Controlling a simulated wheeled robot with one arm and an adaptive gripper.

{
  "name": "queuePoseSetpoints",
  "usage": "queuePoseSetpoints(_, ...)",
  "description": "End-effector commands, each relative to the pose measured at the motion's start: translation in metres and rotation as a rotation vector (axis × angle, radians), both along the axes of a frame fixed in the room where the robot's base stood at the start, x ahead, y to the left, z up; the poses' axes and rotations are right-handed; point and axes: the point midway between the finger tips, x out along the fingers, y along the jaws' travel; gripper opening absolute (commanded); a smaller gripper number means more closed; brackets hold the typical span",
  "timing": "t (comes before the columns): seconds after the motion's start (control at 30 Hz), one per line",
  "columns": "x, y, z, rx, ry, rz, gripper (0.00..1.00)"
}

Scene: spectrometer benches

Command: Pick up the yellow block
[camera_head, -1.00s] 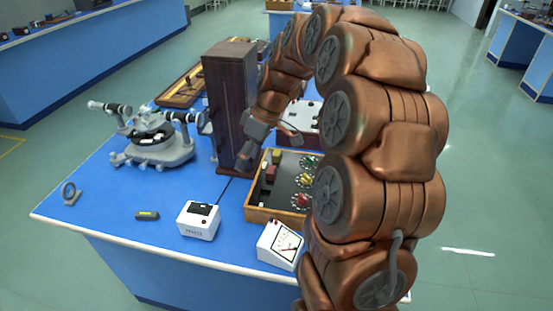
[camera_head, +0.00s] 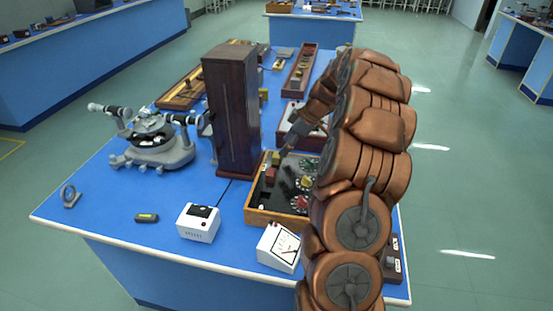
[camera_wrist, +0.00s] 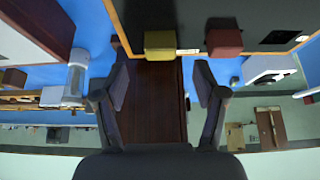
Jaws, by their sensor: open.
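The yellow block (camera_head: 276,158) sits in the black-floored wooden tray (camera_head: 250,214), near its far left side. A red block (camera_head: 271,175) sits just in front of it. My gripper (camera_head: 289,151) is close by on the right, partly hidden by my arm. In the wrist view the yellow block (camera_wrist: 159,45) shows ahead of the tips, roughly between the two spread fingers (camera_wrist: 162,85). The red block (camera_wrist: 224,42) lies to its right there.
A tall dark wooden box (camera_head: 232,115) stands just left of the tray. A white meter (camera_head: 279,247) and a white device (camera_head: 198,222) stand in front. A spectrometer (camera_head: 157,140) stands left.

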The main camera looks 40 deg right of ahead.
Motion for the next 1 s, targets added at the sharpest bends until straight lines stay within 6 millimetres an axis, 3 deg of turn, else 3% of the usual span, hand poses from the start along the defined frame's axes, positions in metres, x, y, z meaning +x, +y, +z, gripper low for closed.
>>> queuePoseSetpoints(0.17,0.004,0.004,-0.007,0.001,0.002,0.0,0.71)
queuePoseSetpoints(0.5,0.019,0.019,-0.043,0.001,0.001,-0.001,0.71)
queuePoseSetpoints(0.7,0.02,0.019,-0.045,-0.001,-0.001,-0.002,0.71)
queuePoseSetpoints(1.0,0.02,0.019,-0.044,0.0,0.0,-0.001,0.42)
